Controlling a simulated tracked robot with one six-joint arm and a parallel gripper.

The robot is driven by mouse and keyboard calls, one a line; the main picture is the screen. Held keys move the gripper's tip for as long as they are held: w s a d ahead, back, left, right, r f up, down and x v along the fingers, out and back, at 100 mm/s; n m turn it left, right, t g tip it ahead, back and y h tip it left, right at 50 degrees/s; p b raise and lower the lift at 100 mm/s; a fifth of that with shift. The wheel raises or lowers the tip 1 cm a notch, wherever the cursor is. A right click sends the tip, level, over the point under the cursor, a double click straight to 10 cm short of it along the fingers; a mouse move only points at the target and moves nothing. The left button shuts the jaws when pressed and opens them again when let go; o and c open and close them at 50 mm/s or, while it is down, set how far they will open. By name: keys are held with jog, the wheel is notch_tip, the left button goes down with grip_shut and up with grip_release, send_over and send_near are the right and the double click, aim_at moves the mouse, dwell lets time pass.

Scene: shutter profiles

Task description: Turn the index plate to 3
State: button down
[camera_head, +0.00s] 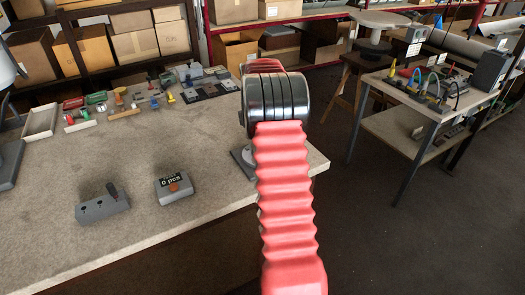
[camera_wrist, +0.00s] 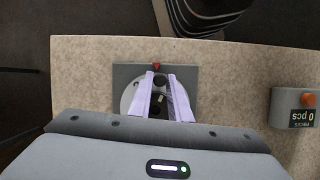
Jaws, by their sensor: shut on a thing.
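The index plate (camera_wrist: 128,97) is a round grey disc on a dark square base (camera_wrist: 187,73). A small red pointer (camera_wrist: 156,65) stands at the base's edge. My gripper (camera_wrist: 160,78) is over the middle of the disc, its two pale lilac fingers shut on the index plate's raised dark part between them. The fingers cover much of the disc, and I cannot read any numbers on it. In the head view my red arm hides most of the plate; only a corner of the base (camera_head: 241,159) shows at the table's right end.
A counter box reading "0 pcs" (camera_head: 174,188) and a grey block with a lever (camera_head: 102,205) stand left of the plate. Several small parts and a tray (camera_head: 42,121) lie farther back. The table edge is close. A side table (camera_head: 400,109) stands at right.

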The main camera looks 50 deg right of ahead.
jog(key=shift+d+n+h, duration=0.35)
jog(key=shift+n, duration=0.55)
jog(key=shift+d+n+h, duration=0.3)
jog(key=shift+n+h, duration=0.1)
jog(key=shift+n, duration=0.5)
jog(key=shift+d+n+h, duration=0.35)
jog(key=shift+n, duration=0.55)
jog(key=shift+w+d+n+h, duration=0.15)
jog(key=shift+d+n+h, duration=0.25)
jog(key=shift+n, duration=0.7)
jog(key=shift+w+d+n+h, duration=0.1)
jog(key=shift+d+n+h, duration=0.3)
jog(key=shift+n, duration=1)
jog(key=c, duration=1.7)
grip_release()
jog(key=shift+o, duration=0.2)
jog(key=v, duration=1.3)
jog(key=shift+r, duration=0.35)
